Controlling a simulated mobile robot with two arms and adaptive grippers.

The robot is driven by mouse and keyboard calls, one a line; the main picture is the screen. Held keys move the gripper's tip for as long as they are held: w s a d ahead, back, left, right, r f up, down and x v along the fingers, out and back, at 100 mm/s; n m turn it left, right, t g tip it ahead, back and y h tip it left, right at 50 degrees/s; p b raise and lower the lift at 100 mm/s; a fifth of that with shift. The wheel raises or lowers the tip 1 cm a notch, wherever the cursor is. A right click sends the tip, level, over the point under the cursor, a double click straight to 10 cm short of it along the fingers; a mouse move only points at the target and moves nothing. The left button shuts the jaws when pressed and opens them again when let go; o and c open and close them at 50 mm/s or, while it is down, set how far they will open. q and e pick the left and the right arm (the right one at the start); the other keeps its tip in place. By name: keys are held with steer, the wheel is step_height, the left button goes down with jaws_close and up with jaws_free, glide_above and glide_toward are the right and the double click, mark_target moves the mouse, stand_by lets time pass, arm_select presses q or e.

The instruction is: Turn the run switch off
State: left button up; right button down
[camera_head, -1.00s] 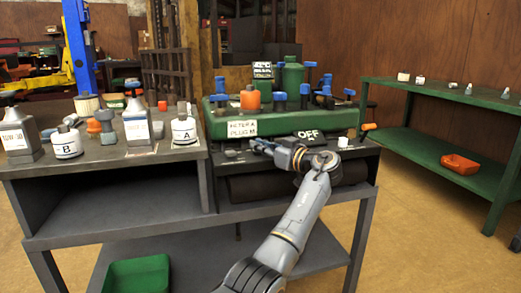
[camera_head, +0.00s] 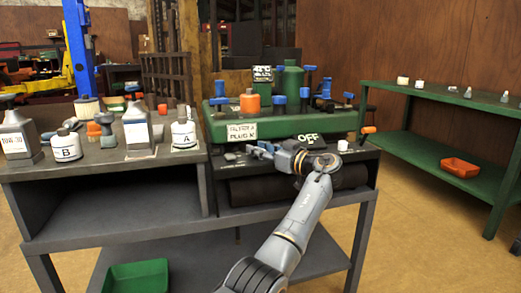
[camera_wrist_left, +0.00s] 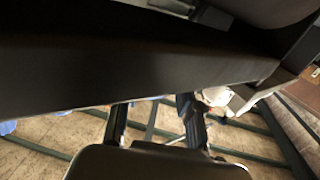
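A black plate marked OFF (camera_head: 308,138) is on the front right of the green machine (camera_head: 340,122), beside and above my left gripper. A switch lever cannot be made out clearly there. My left gripper (camera_head: 256,151) is in front of the machine, over the dark bench ledge, below and left of the plate and near a white label with black lettering (camera_head: 241,132). In the left wrist view its two dark fingers (camera_wrist_left: 154,121) stand apart with nothing between them. A dark surface fills much of that view. My right gripper is not in view.
Bottles marked A (camera_head: 184,134) and B (camera_head: 66,147) and metal cans stand on the grey bench at left. An orange handle (camera_head: 368,130) and a small white cap (camera_head: 342,145) are right of the plate. A green shelf (camera_head: 440,92) is at right, with open floor before it.

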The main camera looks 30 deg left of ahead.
arm_select(q)
steer(key=s+d, duration=0.2)
steer(key=d, duration=1)
steer(key=shift+a, duration=0.1)
